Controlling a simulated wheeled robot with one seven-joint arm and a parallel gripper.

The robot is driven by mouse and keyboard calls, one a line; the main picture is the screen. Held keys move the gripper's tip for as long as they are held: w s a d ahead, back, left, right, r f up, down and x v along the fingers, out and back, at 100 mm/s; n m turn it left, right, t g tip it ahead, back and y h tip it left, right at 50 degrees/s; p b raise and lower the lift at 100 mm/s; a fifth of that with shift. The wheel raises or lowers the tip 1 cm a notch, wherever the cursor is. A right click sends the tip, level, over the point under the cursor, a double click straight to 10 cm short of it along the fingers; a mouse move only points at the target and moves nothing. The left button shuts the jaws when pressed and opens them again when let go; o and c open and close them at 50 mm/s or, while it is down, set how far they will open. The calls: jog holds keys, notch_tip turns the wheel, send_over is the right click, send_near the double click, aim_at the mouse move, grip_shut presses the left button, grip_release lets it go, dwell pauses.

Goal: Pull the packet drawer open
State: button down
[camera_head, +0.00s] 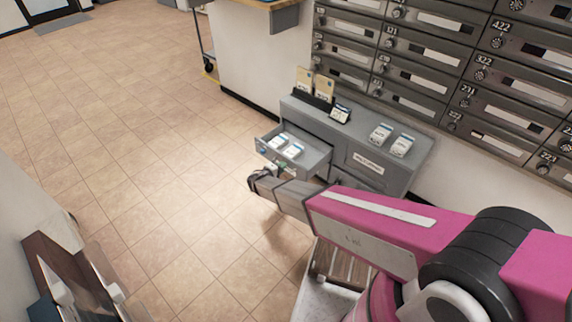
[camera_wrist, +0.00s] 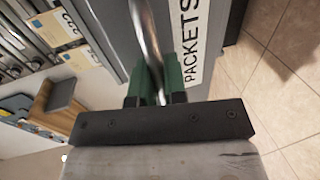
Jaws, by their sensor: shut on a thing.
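The packet drawer (camera_head: 316,160) stands pulled out of the low grey cabinet in the head view, with small white packets (camera_head: 293,150) lying inside. In the wrist view its grey front carries a white label reading "PACKETS" (camera_wrist: 194,40) and a shiny metal bar handle (camera_wrist: 146,32). My gripper (camera_wrist: 155,82) has its green fingers on either side of the handle, shut on it. In the head view my arm reaches in from the lower right, and my wrist ends just in front of the drawer. The fingertips and handle are mostly hidden there.
The grey cabinet (camera_head: 367,140) has card holders (camera_head: 314,88), a small sign (camera_head: 340,113) and white packets (camera_head: 391,136) on top. Numbered mailboxes (camera_head: 410,75) line the wall behind. Open tiled floor (camera_head: 150,130) lies to the left of the drawer.

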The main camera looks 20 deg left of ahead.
jog(key=shift+s, duration=0.15)
jog(key=c, duration=1.2)
grip_release()
jog(key=v, duration=1)
jog(key=shift+s+a, duration=0.3)
